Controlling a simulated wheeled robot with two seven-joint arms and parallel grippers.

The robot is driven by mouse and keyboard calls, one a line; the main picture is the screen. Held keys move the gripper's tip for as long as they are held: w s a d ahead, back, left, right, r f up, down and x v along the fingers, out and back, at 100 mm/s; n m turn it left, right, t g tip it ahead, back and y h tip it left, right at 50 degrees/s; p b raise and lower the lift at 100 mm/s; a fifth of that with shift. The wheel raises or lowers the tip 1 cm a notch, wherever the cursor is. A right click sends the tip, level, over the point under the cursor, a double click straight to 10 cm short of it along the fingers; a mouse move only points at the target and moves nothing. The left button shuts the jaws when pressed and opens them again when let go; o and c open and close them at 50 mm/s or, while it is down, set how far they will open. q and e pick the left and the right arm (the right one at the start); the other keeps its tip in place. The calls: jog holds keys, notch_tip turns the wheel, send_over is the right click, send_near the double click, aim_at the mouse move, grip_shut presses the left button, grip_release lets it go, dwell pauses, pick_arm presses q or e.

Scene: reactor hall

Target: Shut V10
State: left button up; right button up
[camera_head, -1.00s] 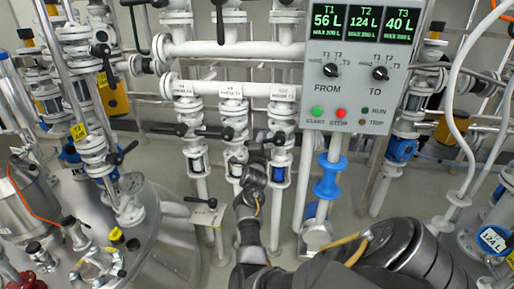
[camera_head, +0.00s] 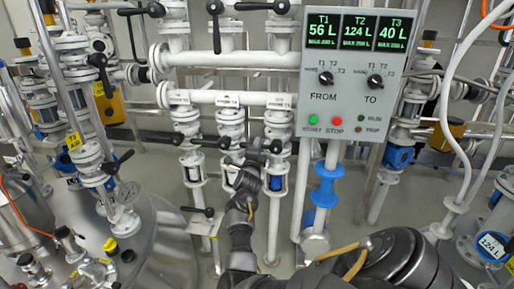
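Three white valves with black handles hang in a row below the white manifold pipe (camera_head: 250,98): a left one (camera_head: 184,122), a middle one (camera_head: 231,120) and a right one (camera_head: 279,120). Their small tags are too blurred to read, so I cannot tell which valve is V10. My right gripper (camera_head: 252,163) is dark and points away from me, just below the middle and right valves, close to their handles. Its fingers blend with the dark handles, so I cannot tell its opening or any contact. My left gripper is not in view.
A grey control panel (camera_head: 352,88) with three level displays hangs at the upper right of the valves. A pipe with blue fittings (camera_head: 325,185) stands below it.

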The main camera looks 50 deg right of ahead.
jog(key=o, duration=0.4)
jog(key=shift+r, duration=0.2)
jog(key=shift+c, duration=0.2)
jog(key=shift+f, duration=0.1)
jog(key=shift+f, duration=0.1)
jog(key=v, duration=0.7)
jog(key=shift+a, duration=0.25)
jog(key=shift+s, duration=0.15)
